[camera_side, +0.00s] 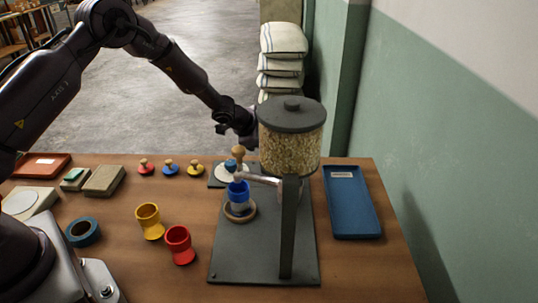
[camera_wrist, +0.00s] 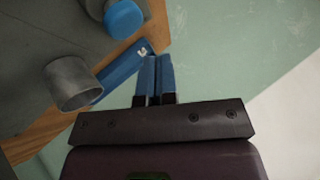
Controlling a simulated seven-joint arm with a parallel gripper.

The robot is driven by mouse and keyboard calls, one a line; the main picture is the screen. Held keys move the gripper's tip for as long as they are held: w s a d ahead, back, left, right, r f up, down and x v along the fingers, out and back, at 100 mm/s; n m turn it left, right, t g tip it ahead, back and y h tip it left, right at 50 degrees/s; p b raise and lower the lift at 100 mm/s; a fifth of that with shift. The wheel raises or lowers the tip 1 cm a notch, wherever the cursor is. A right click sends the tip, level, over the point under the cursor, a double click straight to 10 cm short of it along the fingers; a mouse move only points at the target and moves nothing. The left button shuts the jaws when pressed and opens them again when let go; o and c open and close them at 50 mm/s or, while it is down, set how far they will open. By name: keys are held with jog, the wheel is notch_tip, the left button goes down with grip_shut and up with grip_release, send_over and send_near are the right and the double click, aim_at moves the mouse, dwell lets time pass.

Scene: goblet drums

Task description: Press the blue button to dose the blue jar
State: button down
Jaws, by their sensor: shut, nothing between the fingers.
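The blue jar (camera_side: 238,195) stands upright on a round wooden-rimmed rest below the dispenser's metal spout (camera_side: 258,179) in the side view. In the wrist view my gripper's blue fingers (camera_wrist: 155,78) are together and empty. A grey cylinder (camera_wrist: 72,85) and a round blue piece (camera_wrist: 123,17) lie beyond them; I cannot tell which parts these are.
Loose red, blue (camera_side: 169,170) and yellow knobbed discs lie to the left. A yellow jar (camera_side: 149,222) and red jar (camera_side: 179,245) stand left of the dispenser plate (camera_side: 250,262). A blue tray (camera_side: 352,203) lies right, near the wall. The front table area is clear.

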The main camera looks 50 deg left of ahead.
jog(key=shift+r, duration=1.7)
jog(key=shift+s+a+f, duration=0.1)
jog(key=shift+a+f, duration=0.1)
jog(key=shift+a, duration=0.05)
jog(key=s+a+r+n+g+y, duration=0.1)
jog(key=s+r+n+g+y, duration=0.15)
jog(key=s, duration=0.45)
jog(key=s+a+r+n+g+y, duration=0.2)
jog(key=s+r+n+g, duration=0.15)
jog(key=s, duration=0.35)
jog(key=s+d+r+n+t+h, duration=0.1)
jog(key=s+d+r, duration=0.3)
jog(key=s+r, duration=0.4)
jog(key=s+d+r+n+t+h, duration=0.1)
jog(key=s+d+r, duration=0.4)
jog(key=s, duration=1.1)
jog(key=shift+r+n+t+h, duration=0.3)
jog(key=shift+r+n+h, duration=0.25)
jog(key=shift+r+n, duration=1.05)
